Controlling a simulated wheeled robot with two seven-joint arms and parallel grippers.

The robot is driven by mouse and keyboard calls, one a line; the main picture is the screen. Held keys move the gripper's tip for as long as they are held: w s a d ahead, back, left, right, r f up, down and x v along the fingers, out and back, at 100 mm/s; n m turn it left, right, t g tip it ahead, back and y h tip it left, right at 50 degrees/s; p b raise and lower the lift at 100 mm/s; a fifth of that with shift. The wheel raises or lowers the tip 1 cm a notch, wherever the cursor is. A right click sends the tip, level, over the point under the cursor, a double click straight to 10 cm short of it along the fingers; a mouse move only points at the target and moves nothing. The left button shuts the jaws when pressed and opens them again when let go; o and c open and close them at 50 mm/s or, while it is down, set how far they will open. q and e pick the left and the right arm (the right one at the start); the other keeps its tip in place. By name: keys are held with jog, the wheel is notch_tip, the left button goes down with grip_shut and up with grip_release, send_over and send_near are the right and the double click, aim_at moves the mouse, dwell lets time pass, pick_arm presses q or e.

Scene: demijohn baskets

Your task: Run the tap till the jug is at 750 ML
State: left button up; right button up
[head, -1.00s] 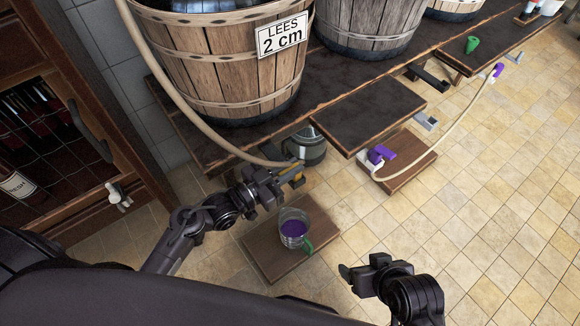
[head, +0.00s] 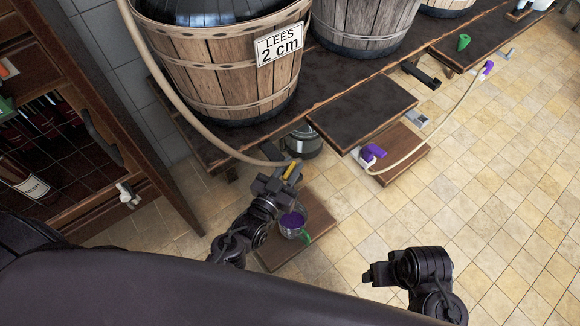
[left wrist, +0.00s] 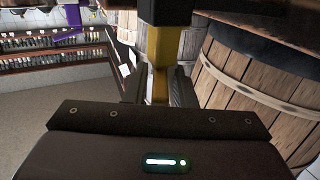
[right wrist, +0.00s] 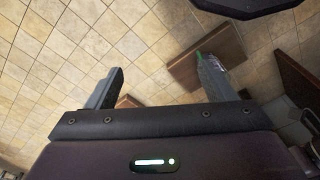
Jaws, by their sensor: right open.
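The jug (head: 302,233) is clear with a green handle and holds purple liquid; it stands on a low wooden board (head: 270,256). My left arm hides part of it, and I cannot read its level. The yellow tap handle (head: 291,171) is at the end of the beige hose (head: 182,112), above the jug. My left gripper (head: 284,178) is at this handle. In the left wrist view the yellow handle (left wrist: 160,78) lies between the close-set fingers, which look shut on it. My right gripper (head: 369,274) is open and empty, to the right of the jug.
A wooden tub (head: 220,75) labelled "LEES 2 cm" stands on the dark bench (head: 340,72) above. A grey pot (head: 303,143) sits beneath. A purple tap (head: 372,154) rests over another board (head: 407,150). A bottle cabinet (head: 90,180) is at left; tiled floor is clear at right.

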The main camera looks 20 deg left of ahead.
aim_at(284, 180)
pick_arm(q)
jog(key=shift+o, duration=0.8)
jog(key=shift+s+a, duration=0.1)
jog(key=shift+s, duration=0.2)
jog(key=p+v, duration=0.1)
jog(key=v, duration=0.6)
jog(key=shift+s, duration=0.1)
pick_arm(e)
jog(key=f, duration=0.3)
jog(key=shift+w+f, duration=0.3)
pick_arm(q)
jog(key=shift+f, duration=0.15)
